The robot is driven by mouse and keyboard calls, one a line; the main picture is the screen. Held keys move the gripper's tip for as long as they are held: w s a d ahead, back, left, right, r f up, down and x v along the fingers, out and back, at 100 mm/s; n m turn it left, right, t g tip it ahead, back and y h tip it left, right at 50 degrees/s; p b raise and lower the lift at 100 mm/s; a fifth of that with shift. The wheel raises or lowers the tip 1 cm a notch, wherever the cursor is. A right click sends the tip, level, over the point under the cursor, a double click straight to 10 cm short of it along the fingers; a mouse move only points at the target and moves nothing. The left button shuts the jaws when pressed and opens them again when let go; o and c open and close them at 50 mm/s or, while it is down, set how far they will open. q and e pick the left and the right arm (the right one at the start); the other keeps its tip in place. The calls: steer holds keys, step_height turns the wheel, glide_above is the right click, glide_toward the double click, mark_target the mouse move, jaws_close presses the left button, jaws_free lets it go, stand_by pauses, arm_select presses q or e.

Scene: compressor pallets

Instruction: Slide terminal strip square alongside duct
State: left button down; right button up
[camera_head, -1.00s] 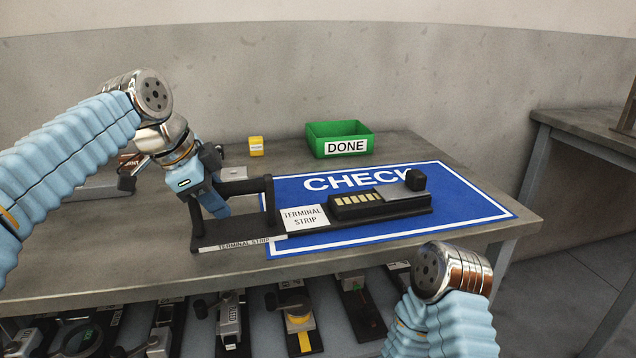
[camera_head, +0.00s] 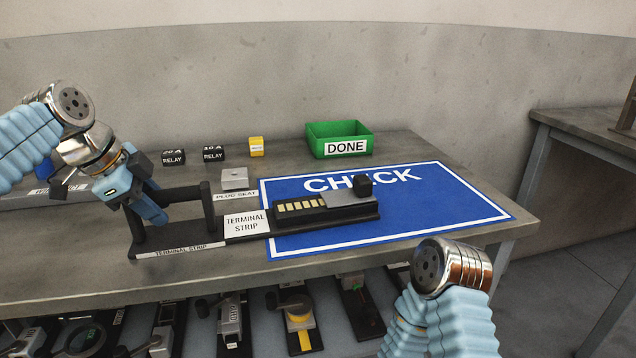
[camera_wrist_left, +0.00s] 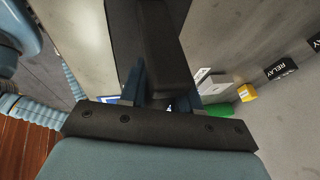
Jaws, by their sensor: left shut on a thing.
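The terminal strip (camera_head: 325,210) is a long black carrier with a row of pale yellow terminals, a white TERMINAL STRIP card and a black upright handle frame (camera_head: 208,205) at its left end. Its right part lies over the blue CHECK mat; its left part is on the bare table. My left gripper (camera_head: 152,207) is shut on the handle frame's bar; the wrist view shows the dark bar (camera_wrist_left: 160,50) between the fingers (camera_wrist_left: 165,90). I cannot identify the duct for certain; a grey labelled piece (camera_head: 70,203) lies at the left, partly behind my arm. My right gripper is out of view.
The CHECK mat (camera_head: 440,205) covers the table's right part. Behind stand a green DONE bin (camera_head: 338,139), a yellow block (camera_head: 256,147), two black RELAY blocks (camera_head: 214,154) and a grey PLUG SEAT piece (camera_head: 235,179). Several devices sit on the shelf below.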

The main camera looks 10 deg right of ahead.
arm_select(q)
steer(key=shift+a+f, duration=0.25)
steer(key=shift+f, duration=0.05)
steer(key=c, duration=0.9)
jaws_free()
steer(key=shift+w, duration=0.15)
steer(key=shift+c, duration=0.2)
steer(key=shift+o, duration=1)
steer(key=shift+r, duration=0.1)
